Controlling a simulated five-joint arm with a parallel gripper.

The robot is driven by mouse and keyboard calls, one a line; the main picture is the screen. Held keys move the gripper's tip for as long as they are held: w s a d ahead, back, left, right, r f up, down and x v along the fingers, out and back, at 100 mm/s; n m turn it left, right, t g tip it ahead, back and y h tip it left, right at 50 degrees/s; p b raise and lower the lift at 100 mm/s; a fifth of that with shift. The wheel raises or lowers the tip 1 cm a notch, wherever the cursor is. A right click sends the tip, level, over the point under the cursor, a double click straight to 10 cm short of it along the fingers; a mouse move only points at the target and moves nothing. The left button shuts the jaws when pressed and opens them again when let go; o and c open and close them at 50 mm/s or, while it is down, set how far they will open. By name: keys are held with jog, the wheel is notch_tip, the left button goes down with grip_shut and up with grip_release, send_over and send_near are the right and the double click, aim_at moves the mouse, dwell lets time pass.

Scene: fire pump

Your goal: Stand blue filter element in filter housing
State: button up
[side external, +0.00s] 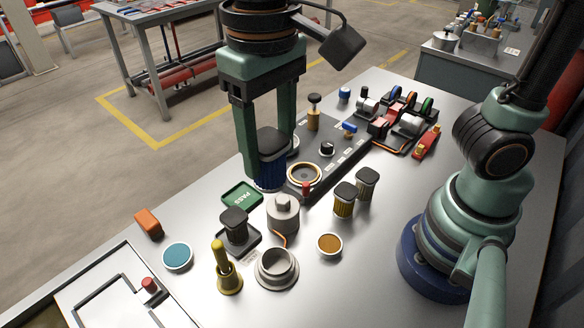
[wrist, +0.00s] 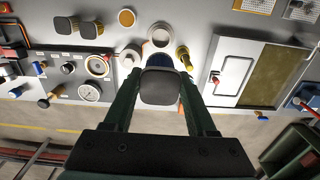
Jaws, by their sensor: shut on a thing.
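My gripper (side external: 270,160) is shut on the blue filter element (side external: 268,177), which has a black cap and a ribbed blue body. It hangs upright between the fingers beside the dark panel. In the wrist view, the black cap (wrist: 160,86) shows between the fingers and hides most of the body. The open grey cup, which looks like the filter housing (side external: 277,268), stands on the bench nearer the side camera, apart from the element. It also shows in the wrist view (wrist: 163,35), beyond the cap. Its opening looks empty.
A grey lidded part (side external: 283,214), a black-capped part on a tray (side external: 236,230) and a yellow handle (side external: 223,270) stand near the cup. Yellow (side external: 344,201) and grey (side external: 367,183) elements stand right. A teal dish (side external: 178,256) and orange dish (side external: 329,244) lie nearby.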

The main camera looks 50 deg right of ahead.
notch_tip(320, 180, down, 20)
jog(key=shift+s+a+r, duration=0.1)
dwell(0.5)
jog(key=shift+f, duration=0.65)
jog(key=o, duration=1.4)
jog(key=shift+r, duration=0.1)
notch_tip(320, 180, up, 12)
jog(key=w+d+r+t, duration=0.2)
jog(key=d, duration=0.5)
jog(key=w+d+r+t, duration=0.1)
jog(key=d+r, duration=0.2)
jog(key=d, duration=0.4)
jog(key=w+d+r+t, duration=0.2)
jog(key=d, duration=0.5)
jog(key=shift+w+d+r+t, duration=0.25)
jog(key=shift+w+d+t, duration=0.05)
jog(key=shift+w, duration=0.05)
